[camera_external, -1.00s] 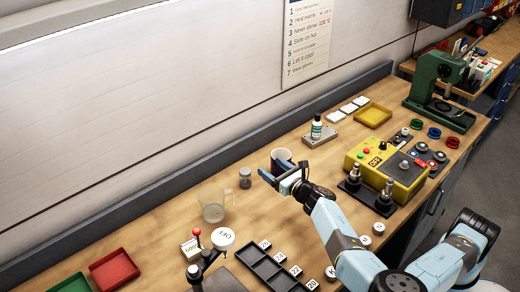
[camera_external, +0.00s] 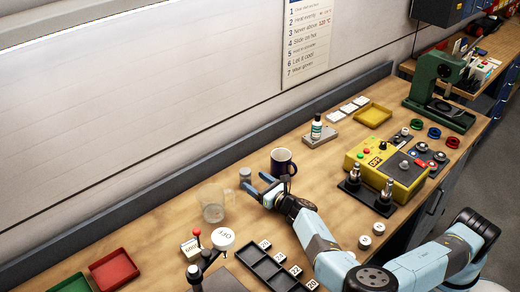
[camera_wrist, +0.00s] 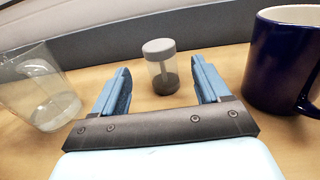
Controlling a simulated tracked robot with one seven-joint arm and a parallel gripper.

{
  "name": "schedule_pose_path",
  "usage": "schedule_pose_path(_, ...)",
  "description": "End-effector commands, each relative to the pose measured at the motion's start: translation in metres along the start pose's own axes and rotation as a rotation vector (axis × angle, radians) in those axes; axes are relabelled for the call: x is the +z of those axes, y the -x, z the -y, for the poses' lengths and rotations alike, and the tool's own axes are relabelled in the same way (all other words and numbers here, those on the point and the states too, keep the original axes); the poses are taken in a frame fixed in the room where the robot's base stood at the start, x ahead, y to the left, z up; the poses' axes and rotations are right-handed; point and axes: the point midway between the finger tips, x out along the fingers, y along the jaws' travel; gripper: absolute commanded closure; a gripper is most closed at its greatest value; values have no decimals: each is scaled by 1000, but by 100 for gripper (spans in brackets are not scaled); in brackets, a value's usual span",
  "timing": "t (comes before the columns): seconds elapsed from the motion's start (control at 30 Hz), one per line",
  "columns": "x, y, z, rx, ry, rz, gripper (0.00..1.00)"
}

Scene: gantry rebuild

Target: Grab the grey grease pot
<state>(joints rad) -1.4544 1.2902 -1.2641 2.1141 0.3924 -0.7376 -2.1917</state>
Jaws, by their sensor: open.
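The grey grease pot (camera_wrist: 162,68) is a small clear jar with a grey lid and dark grey contents. It stands upright on the wooden bench, just beyond my fingertips and between their lines in the wrist view. In the external view the grease pot (camera_external: 245,174) stands at the left of my gripper (camera_external: 257,186). My gripper (camera_wrist: 160,82) is open, with its two blue fingers spread apart and nothing between them. It is low over the bench and points at the pot.
A dark blue mug (camera_wrist: 283,60) stands close to the right finger. A clear beaker (camera_wrist: 38,90) stands to the left of the left finger. A grey ledge (camera_wrist: 120,45) runs behind the pot. The bench around the pot (camera_external: 150,228) is partly clear.

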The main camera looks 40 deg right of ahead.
Motion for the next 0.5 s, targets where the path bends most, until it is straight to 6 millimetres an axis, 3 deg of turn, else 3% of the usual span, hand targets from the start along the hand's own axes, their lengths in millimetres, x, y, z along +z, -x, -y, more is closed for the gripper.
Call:
schedule_pose_path(0.1, 0, -17, 0, 0, 0, 0, 25)
schedule_pose_path(0.5, 2, -48, 1, 0, -3, 0, 25)
